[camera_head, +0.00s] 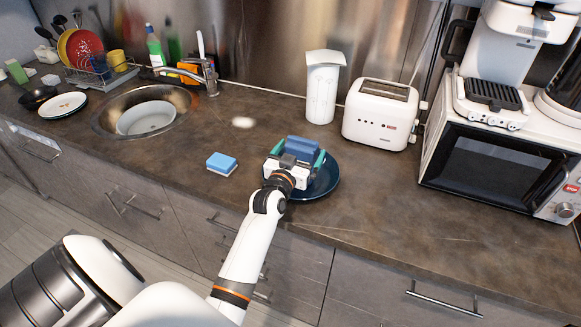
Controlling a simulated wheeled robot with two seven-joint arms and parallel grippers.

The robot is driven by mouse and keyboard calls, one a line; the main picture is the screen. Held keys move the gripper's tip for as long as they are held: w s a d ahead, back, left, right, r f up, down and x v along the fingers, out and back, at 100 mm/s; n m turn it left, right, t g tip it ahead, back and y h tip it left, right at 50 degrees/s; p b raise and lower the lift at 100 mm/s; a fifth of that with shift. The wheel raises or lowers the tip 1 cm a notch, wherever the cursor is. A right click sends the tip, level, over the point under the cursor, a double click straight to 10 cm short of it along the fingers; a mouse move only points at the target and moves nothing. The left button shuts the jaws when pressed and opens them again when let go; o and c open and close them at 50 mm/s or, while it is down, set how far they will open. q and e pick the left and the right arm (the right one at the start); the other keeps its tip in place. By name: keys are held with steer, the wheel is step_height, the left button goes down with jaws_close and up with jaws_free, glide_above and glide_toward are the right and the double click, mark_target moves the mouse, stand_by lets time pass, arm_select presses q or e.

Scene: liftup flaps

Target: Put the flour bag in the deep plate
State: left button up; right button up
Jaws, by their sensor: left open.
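The dark blue deep plate (326,181) lies on the counter, partly hidden by my left gripper. My left gripper (296,161) is over the plate's left part, its jaws open. A blue, block-like packet (303,146) shows between and just behind its fingers, over the plate. It may be the flour bag; its lower part is hidden, and I cannot tell whether it rests on the plate. My right gripper is out of view.
A blue-and-white sponge (222,163) lies left of the plate. A tall white container (322,90) and a white toaster (381,118) stand behind it. A microwave (492,165) is right; a sink (146,118) is left. The front right counter is clear.

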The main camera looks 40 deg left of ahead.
arm_select(q)
steer(key=b+v, duration=0.1)
steer(key=v, duration=0.8)
steer(key=shift+r, duration=0.1)
steer(key=d+f+h, duration=0.1)
steer(key=s+d+f+m+g+h, duration=0.1)
steer(key=s+d+f+g, duration=0.1)
steer(key=d, duration=0.1)
steer(key=shift+d+f+m+h, duration=0.1)
steer(key=shift+f+m+h, duration=0.05)
steer(key=shift+m+h, duration=0.25)
steer(key=s+d+f+m+g+h, duration=0.1)
steer(key=s+d+f+g, duration=0.25)
steer(key=s, duration=0.45)
steer(key=s+d+f+m+g, duration=0.1)
steer(key=s+d+f+g, duration=0.15)
steer(key=s+g, duration=0.35)
steer(key=s+d+f+m+g+h, duration=0.1)
steer(key=s+d+f+g, duration=0.2)
steer(key=s, duration=0.6)
step_height(320, 180, down, 26)
steer(key=d, duration=0.1)
steer(key=s+a+f+g, duration=0.2)
steer(key=s+f, duration=1.3)
steer(key=s, duration=0.2)
steer(key=shift+a+f, duration=0.35)
steer(key=shift+f, duration=0.05)
